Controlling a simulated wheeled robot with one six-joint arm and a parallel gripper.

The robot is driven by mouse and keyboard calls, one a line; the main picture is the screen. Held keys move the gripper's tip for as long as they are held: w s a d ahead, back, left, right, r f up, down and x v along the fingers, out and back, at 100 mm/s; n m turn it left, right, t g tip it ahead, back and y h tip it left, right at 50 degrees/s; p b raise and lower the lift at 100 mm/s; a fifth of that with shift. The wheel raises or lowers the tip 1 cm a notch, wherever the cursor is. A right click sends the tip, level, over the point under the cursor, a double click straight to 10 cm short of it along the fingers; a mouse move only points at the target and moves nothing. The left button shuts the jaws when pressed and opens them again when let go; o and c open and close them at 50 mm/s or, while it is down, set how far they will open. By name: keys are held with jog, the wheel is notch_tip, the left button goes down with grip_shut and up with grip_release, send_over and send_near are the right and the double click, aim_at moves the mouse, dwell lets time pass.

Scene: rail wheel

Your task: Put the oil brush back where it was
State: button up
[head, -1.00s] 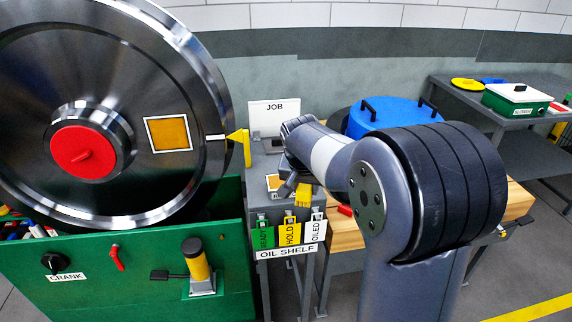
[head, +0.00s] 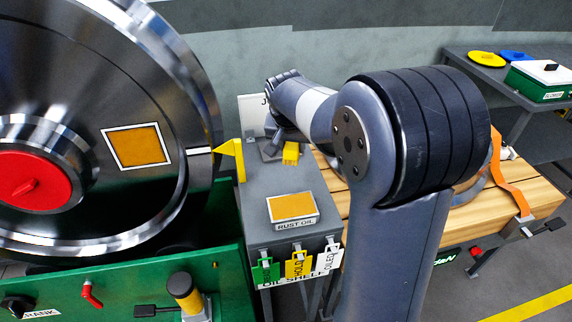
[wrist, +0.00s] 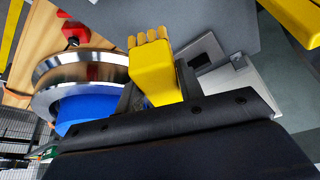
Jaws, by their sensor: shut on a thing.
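The oil brush shows as a yellow block with a knobbed edge (head: 290,153), and it is large in the wrist view (wrist: 152,75). My gripper (head: 276,145) is shut on it, over the back of the grey oil shelf (head: 252,190). In the wrist view dark fingers flank the brush (wrist: 158,92). A grey square frame (wrist: 203,52) lies just beside the brush there; whether they touch I cannot tell. The orange rust oil pad (head: 292,207) sits nearer on the shelf, apart from the brush. The brush's handle end is hidden in my gripper.
The big steel wheel (head: 95,90) with an orange patch (head: 138,146) stands left. A yellow pointer (head: 232,152) rises at the shelf's left edge. A white JOB card (head: 250,115) stands behind. Green, yellow and white tags (head: 298,265) hang in front. A wooden bench (head: 400,205) lies right.

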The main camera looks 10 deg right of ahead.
aim_at(289, 154)
jog(key=shift+w, duration=0.35)
jog(key=shift+w+f, duration=0.1)
jog(key=shift+f, duration=0.2)
notch_tip(289, 154, down, 9)
jog(key=shift+f, duration=0.2)
jog(key=o, duration=1.1)
jog(key=shift+c, duration=0.2)
jog(key=v, duration=1.2)
jog(key=shift+s, duration=0.25)
jog(key=shift+o, duration=0.4)
